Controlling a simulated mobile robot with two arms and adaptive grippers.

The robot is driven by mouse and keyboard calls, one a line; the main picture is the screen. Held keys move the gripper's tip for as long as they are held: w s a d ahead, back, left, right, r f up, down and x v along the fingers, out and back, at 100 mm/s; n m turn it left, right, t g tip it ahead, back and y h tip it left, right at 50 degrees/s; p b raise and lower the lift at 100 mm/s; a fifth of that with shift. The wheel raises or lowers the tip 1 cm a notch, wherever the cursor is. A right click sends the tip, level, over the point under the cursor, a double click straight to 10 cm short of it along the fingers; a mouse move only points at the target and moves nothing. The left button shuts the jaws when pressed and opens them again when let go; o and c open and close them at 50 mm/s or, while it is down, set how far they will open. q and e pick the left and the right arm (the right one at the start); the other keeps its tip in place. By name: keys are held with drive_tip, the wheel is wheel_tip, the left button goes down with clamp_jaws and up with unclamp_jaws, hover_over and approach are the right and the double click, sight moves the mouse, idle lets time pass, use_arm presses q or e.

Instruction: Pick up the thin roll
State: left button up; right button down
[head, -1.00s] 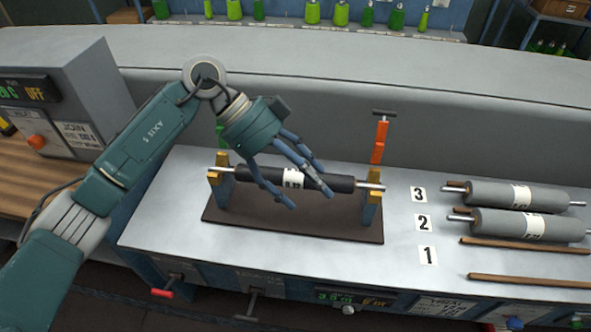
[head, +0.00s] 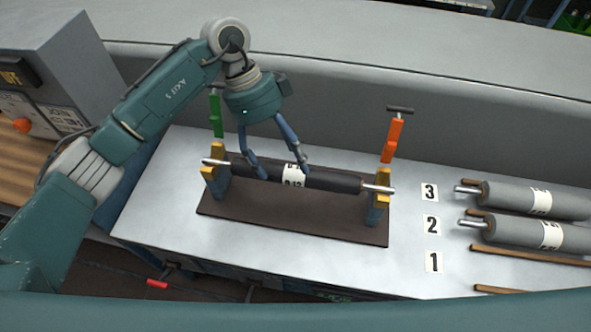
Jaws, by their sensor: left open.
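The thin roll (head: 335,181) is black with a white label and metal shaft ends. It rests level across two yellow-topped supports (head: 215,182) on a dark base plate (head: 290,228). My left gripper (head: 283,174) is above the roll, pointing down, with its fingers spread open around the label area. One finger is at the roll's near side left of the label, the other overlaps it just right of the label. I cannot tell whether they touch it. My right gripper is not in view.
A green clamp (head: 215,115) and an orange clamp (head: 391,138) stand up at the supports. Two thicker grey rolls (head: 520,232) lie at the right on wooden strips, beside number cards 3, 2 and 1 (head: 434,262). A control box (head: 40,80) stands at the left.

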sight(292, 172)
use_arm(q)
drive_tip(key=x, duration=0.1)
drive_tip(key=p+x, duration=0.1)
drive_tip(key=x, duration=0.1)
drive_tip(key=p+x, duration=0.1)
drive_tip(key=shift+w+d+f, duration=0.15)
drive_tip(key=shift+w+f, duration=0.05)
drive_tip(key=shift+f, duration=0.1)
drive_tip(key=shift+d+f, duration=0.1)
drive_tip(key=shift+f, duration=0.2)
drive_tip(key=shift+c, duration=0.5)
drive_tip(key=c, duration=1.7)
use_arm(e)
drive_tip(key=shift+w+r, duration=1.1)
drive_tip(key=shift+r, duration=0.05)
